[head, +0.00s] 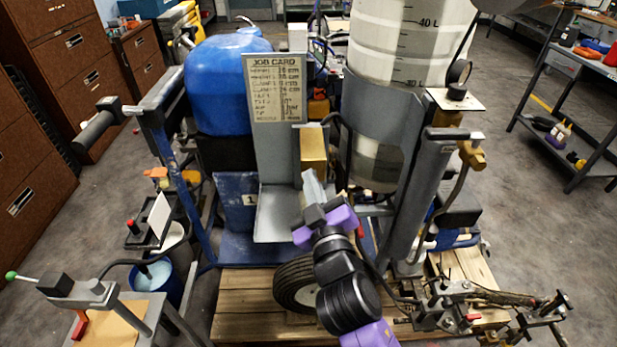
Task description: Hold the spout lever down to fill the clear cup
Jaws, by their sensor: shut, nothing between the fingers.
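My gripper (316,205), purple and black, reaches up from the bottom middle. It is shut, with no held object visible. A pale, narrow piece shows at its tip; I cannot tell whether it is part of my fingers or something behind them. Just above is a brass block (313,148) on the grey upright, over a grey shelf (280,216). My gripper overlaps the shelf's right side. I cannot make out a spout lever or clear cup for certain; my gripper and arm hide part of this area. I cannot tell whether my gripper touches anything.
A job card (278,88) tops the upright. A blue tank (228,85) stands left, and a white graduated tank (402,42) right. A wheel (295,283) sits on the wooden pallet (240,305). A bench with a green-knobbed lever (12,276) is lower left.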

